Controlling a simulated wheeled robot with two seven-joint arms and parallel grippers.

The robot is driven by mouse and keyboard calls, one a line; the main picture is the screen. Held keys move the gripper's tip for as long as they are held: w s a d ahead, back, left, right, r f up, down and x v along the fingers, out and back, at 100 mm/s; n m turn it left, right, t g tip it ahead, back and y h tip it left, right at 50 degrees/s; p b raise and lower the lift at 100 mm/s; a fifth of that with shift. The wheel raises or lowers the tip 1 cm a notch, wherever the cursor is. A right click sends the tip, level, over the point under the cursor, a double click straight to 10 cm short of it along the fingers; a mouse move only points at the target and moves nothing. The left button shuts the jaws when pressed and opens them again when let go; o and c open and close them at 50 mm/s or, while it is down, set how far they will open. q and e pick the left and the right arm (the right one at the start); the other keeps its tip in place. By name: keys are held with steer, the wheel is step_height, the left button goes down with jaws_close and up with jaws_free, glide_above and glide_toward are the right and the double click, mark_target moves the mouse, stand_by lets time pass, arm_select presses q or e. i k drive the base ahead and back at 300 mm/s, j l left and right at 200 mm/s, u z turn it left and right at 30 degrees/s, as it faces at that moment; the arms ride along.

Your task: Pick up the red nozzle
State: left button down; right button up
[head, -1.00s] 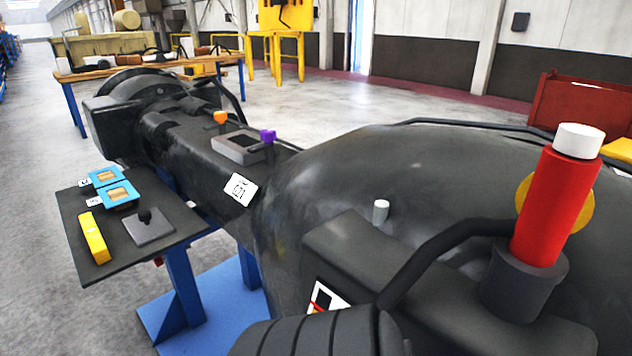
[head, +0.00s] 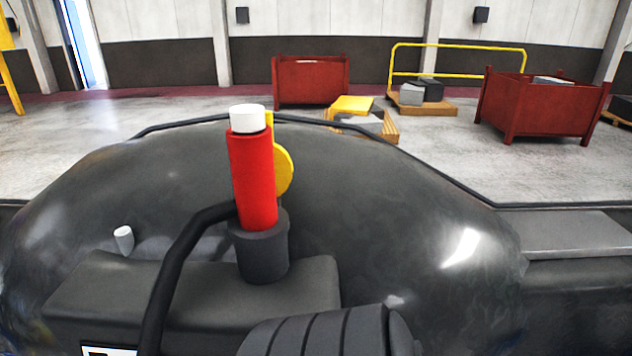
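The red nozzle (head: 253,178) is a red upright cylinder with a white cap (head: 248,118) on top. It leans slightly and its lower end sits in a dark grey round socket (head: 263,258). A yellow disc (head: 284,168) shows just behind its right side. How deep the nozzle sits in the socket is hidden.
The socket stands on a dark block (head: 190,298) beside a large rounded dark casting (head: 400,230). A black curved tube (head: 172,270) rises left of the socket. A small white peg (head: 124,240) is further left. Red bins (head: 311,80) stand on the floor behind.

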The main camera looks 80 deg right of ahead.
mark_target(259, 221)
steer(key=z, duration=0.45)
steer(key=l+z, duration=0.1)
steer(key=z, duration=0.75)
steer(key=l+z, duration=0.1)
steer(key=z, duration=0.35)
steer(key=i+z, duration=0.1)
steer(key=z, duration=0.35)
steer(key=k+l+u, duration=0.6)
steer(key=i+l, duration=0.1)
